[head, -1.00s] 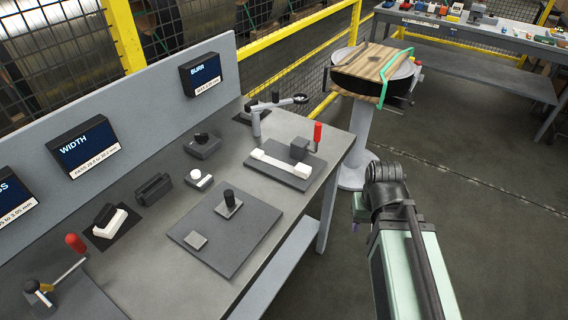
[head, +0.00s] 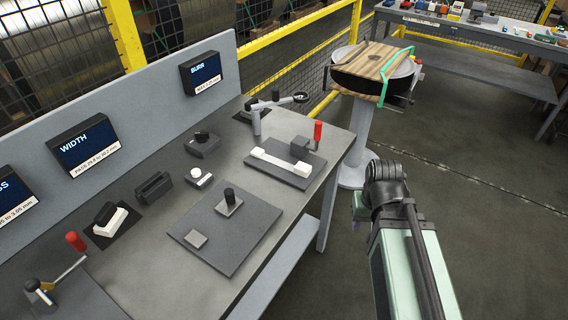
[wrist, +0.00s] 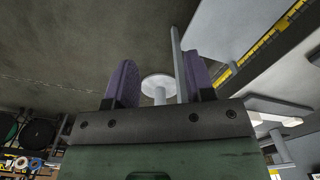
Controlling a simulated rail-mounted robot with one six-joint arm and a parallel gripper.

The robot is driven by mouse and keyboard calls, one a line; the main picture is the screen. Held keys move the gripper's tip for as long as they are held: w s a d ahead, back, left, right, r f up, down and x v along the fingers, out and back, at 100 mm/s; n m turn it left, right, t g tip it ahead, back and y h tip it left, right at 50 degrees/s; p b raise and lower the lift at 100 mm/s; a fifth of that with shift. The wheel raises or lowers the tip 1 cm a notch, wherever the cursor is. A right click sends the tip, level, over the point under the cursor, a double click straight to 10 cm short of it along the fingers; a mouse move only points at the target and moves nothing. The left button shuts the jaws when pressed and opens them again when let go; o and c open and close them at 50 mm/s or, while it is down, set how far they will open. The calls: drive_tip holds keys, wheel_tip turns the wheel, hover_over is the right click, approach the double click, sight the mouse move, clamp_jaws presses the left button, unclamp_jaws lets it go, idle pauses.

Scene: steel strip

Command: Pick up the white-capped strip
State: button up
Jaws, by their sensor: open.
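The white-capped strip (head: 280,162) lies on a dark plate at the right end of the grey bench in the head view. It is a pale bar with a white block at each end. A clamp with a red handle (head: 318,131) stands beside it on the plate; I cannot tell whether it presses on the strip. In the wrist view my gripper (wrist: 160,80) is open, its two purple fingers apart with nothing between them. It is away from the strip, off the bench's right side, and mostly hidden behind my arm in the head view.
The bench (head: 160,260) holds several gauges and a dark plate (head: 225,232) with a post. A round stand (head: 357,135) with a wooden top is beyond its right end. A yellow rail (head: 290,37) runs behind. The floor at right is clear.

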idle(0.4)
drive_tip(key=o, duration=0.6)
